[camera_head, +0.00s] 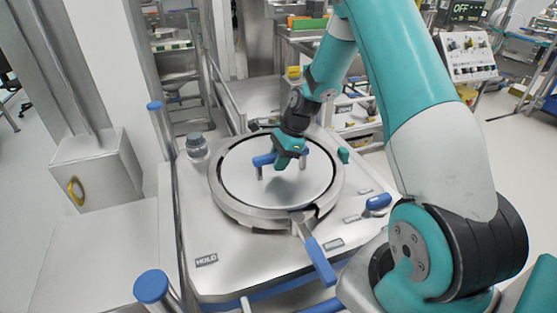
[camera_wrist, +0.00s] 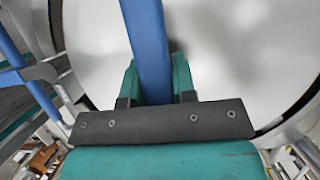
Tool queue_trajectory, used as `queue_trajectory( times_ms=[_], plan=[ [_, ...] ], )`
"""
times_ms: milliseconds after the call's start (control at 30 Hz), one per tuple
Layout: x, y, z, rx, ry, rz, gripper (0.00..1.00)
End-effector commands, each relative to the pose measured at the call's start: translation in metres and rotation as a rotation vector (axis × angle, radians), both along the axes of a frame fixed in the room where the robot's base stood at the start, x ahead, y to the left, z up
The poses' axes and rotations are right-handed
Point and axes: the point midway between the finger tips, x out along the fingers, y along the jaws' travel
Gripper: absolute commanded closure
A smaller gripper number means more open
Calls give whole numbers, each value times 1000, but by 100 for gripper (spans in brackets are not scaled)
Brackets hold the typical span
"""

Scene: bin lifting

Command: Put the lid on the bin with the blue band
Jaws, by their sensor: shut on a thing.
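The round silver lid (camera_head: 312,186) lies level inside a wide metal ring (camera_head: 226,207) on a light platform, with a dark gap showing around its edge. I cannot tell whether it rests there or hangs slightly above. My gripper (camera_head: 289,156) is over the lid's middle, shut on its blue bar handle (camera_head: 263,160). In the wrist view the blue handle (camera_wrist: 149,45) runs between my teal fingers (camera_wrist: 153,82), with the lid (camera_wrist: 235,60) behind. I cannot make out a bin with a blue band; the lid and ring hide what is below.
A blue-handled lever (camera_head: 319,261) sticks out at the ring's front. The platform (camera_head: 240,262) has a HOLD label (camera_head: 206,260) and a blue knob (camera_head: 378,202). Blue-capped posts (camera_head: 151,286) stand along its left side. A grey box (camera_head: 98,168) is further left.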

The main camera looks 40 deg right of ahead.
Motion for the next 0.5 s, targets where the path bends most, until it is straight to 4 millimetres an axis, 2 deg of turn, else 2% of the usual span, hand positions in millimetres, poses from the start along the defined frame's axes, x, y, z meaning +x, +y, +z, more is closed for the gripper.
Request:
queue_trajectory(
  times_ms=[33,67,100,200,500],
  plan=[
    [1,-2,2,-3,-4,-3,100],
    [1,-2,2,-3,-4,-3,72],
    [1,-1,2,-3,-4,-2,63],
    [1,-1,2,-2,-3,-2,45],
    [-1,-1,1,-2,1,-2,45]
  ],
)
